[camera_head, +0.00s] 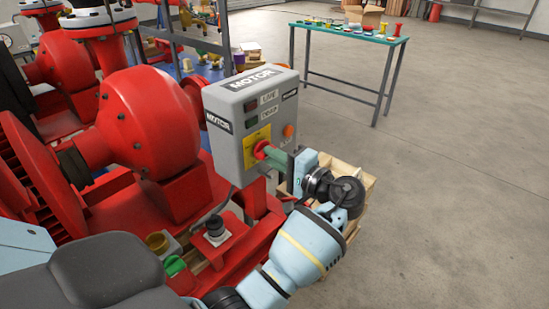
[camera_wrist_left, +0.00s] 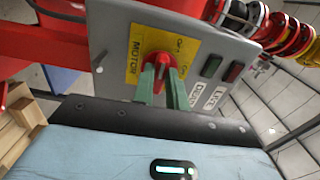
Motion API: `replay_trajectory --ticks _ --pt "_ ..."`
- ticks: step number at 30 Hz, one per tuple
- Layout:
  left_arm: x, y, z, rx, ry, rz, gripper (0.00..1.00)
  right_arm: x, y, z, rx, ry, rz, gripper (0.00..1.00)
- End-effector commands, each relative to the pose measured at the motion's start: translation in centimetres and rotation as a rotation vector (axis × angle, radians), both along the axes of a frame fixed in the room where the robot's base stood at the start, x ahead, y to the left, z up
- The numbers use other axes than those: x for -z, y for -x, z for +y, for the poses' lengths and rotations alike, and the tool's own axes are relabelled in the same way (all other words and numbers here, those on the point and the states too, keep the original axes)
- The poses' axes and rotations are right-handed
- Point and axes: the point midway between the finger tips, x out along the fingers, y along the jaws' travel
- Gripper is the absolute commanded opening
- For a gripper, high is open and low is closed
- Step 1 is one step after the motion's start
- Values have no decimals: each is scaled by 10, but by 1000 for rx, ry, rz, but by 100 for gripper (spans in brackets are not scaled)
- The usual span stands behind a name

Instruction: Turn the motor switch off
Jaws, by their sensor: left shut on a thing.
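The motor switch is a red rotary knob (camera_wrist_left: 159,64) on a yellow plate (camera_wrist_left: 180,47), on the front of the grey motor box (camera_head: 228,104). In the head view the knob (camera_head: 261,149) shows at the tip of my left gripper (camera_head: 271,155). The green fingers of the left gripper (camera_wrist_left: 163,84) are shut on the knob, one on each side, in the left wrist view. The fingers hide part of the knob and the lower plate. My right gripper is not in view.
Red pumps (camera_head: 150,120) stand left of the box. An orange button (camera_head: 289,131) sits on the box close to the knob. A wooden crate (camera_head: 352,180) stands behind my left wrist. A green-topped table (camera_head: 350,34) stands farther back. The floor at right is clear.

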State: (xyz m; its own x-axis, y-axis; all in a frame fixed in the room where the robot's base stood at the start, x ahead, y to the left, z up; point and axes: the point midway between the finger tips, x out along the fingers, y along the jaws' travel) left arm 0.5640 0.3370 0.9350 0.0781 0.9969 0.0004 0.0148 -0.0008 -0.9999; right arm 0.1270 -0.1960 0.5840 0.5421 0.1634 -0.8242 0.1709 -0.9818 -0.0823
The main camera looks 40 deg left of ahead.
Motion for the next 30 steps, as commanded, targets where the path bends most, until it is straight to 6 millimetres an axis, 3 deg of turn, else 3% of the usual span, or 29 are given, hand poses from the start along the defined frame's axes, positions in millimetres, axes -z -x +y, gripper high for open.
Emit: replay_trajectory --ticks 2,3,8,19,30 --pt "-1 0 1 -1 -2 -5 0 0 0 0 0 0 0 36" --pt "-2 0 1 -1 -2 -5 16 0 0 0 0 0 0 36" --pt "-1 0 1 0 -1 -3 36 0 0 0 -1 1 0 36" --pt "0 0 -6 1 1 0 36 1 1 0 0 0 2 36" --pt "1 4 -60 1 1 0 36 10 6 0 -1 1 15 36"
